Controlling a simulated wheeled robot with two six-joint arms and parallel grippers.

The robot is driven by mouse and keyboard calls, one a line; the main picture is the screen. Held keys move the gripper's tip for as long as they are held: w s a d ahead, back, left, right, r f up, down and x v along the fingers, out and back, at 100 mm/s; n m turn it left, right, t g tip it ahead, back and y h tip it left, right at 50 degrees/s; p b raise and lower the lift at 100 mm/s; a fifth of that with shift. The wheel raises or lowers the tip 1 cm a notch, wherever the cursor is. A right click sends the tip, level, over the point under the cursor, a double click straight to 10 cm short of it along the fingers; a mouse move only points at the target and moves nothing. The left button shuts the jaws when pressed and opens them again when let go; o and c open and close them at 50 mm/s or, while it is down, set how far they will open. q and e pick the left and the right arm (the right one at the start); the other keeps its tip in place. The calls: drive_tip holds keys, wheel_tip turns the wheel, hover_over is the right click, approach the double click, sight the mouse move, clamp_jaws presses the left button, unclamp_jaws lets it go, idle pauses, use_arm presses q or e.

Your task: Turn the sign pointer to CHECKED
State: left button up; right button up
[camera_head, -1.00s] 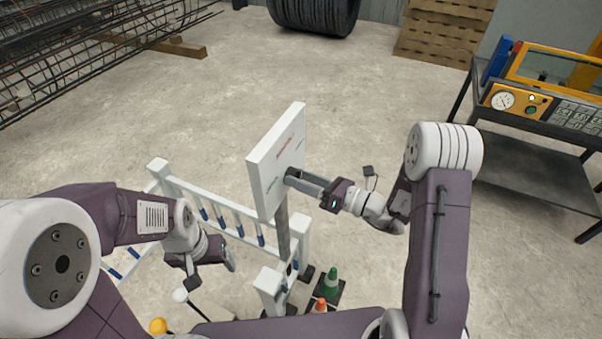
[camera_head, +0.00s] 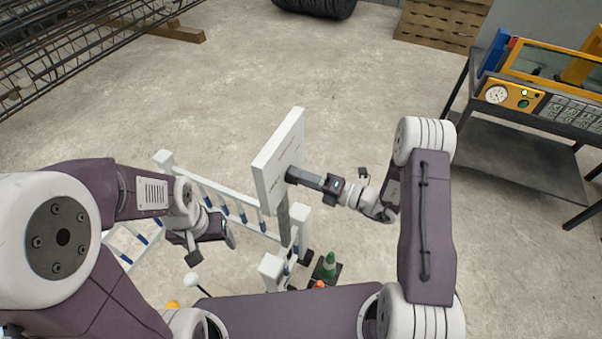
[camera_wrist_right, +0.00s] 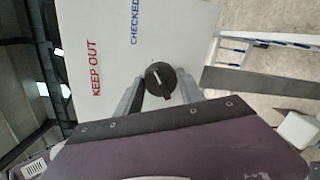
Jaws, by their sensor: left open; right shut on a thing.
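The white sign board (camera_head: 279,168) stands on a grey post, its face towards my right arm. In the right wrist view, the board (camera_wrist_right: 190,25) shows red KEEP OUT (camera_wrist_right: 95,68) and blue CHECKED (camera_wrist_right: 135,25). The round black pointer knob (camera_wrist_right: 160,80) has a white mark, tilted up and slightly left, roughly towards CHECKED; its exact aim is hard to tell. My right gripper (camera_head: 292,174) is at the board, its fingers shut on the knob. The knob is hidden in the head view. My left gripper (camera_head: 228,236) is open and empty, left of the post.
A white railing (camera_head: 215,195) with blue parts runs left of and below the sign. A workbench (camera_head: 530,100) with a gauge panel is at the right. A rebar cage (camera_head: 60,45) lies at the upper left. The floor behind the sign is clear.

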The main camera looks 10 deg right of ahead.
drive_tip(key=shift+m, duration=0.3)
idle(0.4)
drive_tip(key=o, duration=1.4)
drive_tip(key=shift+c, duration=0.2)
drive_tip(key=shift+d, duration=0.1)
drive_tip(key=b+v, duration=0.1)
drive_tip(key=v, duration=0.8)
